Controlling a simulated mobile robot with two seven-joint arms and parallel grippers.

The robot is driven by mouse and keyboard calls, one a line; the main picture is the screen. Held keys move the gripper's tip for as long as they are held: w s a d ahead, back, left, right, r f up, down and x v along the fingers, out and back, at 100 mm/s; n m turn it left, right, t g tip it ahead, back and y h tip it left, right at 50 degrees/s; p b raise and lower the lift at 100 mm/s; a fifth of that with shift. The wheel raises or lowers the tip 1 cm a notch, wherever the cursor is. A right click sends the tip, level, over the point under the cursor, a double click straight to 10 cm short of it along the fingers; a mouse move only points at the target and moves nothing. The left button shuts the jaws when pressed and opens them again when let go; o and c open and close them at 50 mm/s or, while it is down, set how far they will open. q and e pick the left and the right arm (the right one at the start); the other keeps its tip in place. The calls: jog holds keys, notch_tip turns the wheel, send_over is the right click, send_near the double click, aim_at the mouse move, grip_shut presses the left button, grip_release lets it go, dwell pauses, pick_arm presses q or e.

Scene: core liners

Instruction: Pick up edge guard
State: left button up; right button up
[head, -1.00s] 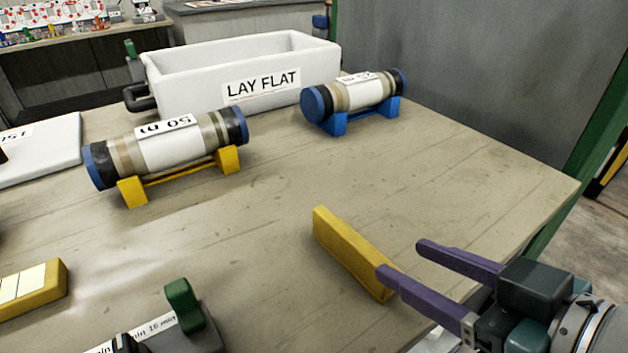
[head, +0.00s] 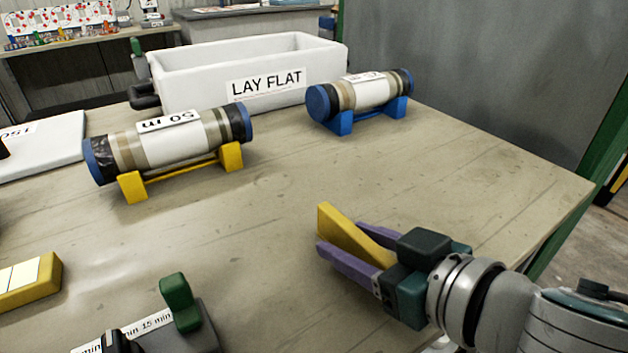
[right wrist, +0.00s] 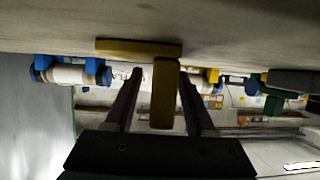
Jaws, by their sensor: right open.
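The edge guard is a yellow angled bar (head: 345,235) near the right front part of the table in the head view. My right gripper (head: 340,243) is open, with its purple fingers on either side of the bar. In the right wrist view the guard (right wrist: 164,95) shows as a T shape, its upright leg between the two open fingers (right wrist: 155,95) and its flat part (right wrist: 115,46) against the tabletop. I see a gap on each side of the leg. My left gripper is not in view.
A core liner on a yellow cradle (head: 131,187) and one on a blue cradle (head: 342,122) stand farther back. A white tray marked LAY FLAT (head: 200,98) is behind them. A dark green-handled device (head: 180,305) and a yellow block (head: 30,285) are at front left.

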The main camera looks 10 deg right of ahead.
jog(key=shift+w, duration=0.1)
grip_shut()
dwell(0.4)
